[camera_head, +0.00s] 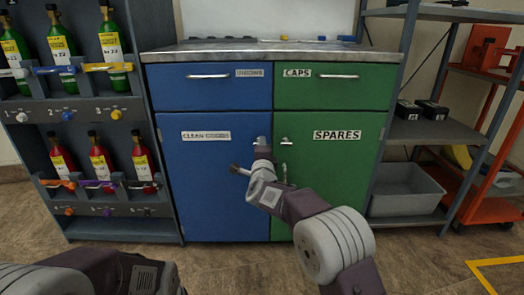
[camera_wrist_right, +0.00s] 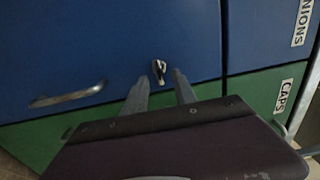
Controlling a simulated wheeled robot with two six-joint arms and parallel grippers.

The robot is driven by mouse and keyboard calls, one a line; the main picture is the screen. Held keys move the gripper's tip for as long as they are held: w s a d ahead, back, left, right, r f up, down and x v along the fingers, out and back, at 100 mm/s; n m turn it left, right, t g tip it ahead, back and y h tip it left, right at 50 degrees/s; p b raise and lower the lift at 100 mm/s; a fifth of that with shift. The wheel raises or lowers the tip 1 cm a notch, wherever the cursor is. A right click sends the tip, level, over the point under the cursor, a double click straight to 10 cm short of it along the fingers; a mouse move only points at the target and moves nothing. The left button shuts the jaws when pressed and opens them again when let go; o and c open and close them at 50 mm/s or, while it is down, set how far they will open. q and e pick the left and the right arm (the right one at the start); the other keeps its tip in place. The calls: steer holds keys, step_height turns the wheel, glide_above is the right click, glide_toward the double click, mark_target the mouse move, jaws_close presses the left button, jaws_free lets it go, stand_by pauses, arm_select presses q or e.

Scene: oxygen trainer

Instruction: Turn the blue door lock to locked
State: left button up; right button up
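The blue door (camera_head: 215,195) is closed on the left of the cabinet's lower half. Its small metal lock (camera_head: 261,140) is near the door's right edge, partly covered by my right gripper (camera_head: 262,153). In the right wrist view the lock (camera_wrist_right: 158,70) shows as a silver knob on the blue door (camera_wrist_right: 110,40). My right gripper (camera_wrist_right: 160,77) is open, its two fingers apart on either side of the lock's line. Contact with the lock cannot be told. My left arm shows at the lower left of the head view, but its fingers are out of view.
A green door (camera_head: 335,190) with its own lock (camera_head: 285,140) and handle stands right beside the blue one. The blue door's handle (camera_wrist_right: 68,95) lies close to the lock. A bottle rack (camera_head: 90,115) stands left; grey shelves (camera_head: 425,130) stand right.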

steer(key=s+p, duration=0.3)
steer(key=s, duration=0.6)
steer(key=shift+r+p, duration=0.1)
steer(key=shift+p, duration=0.2)
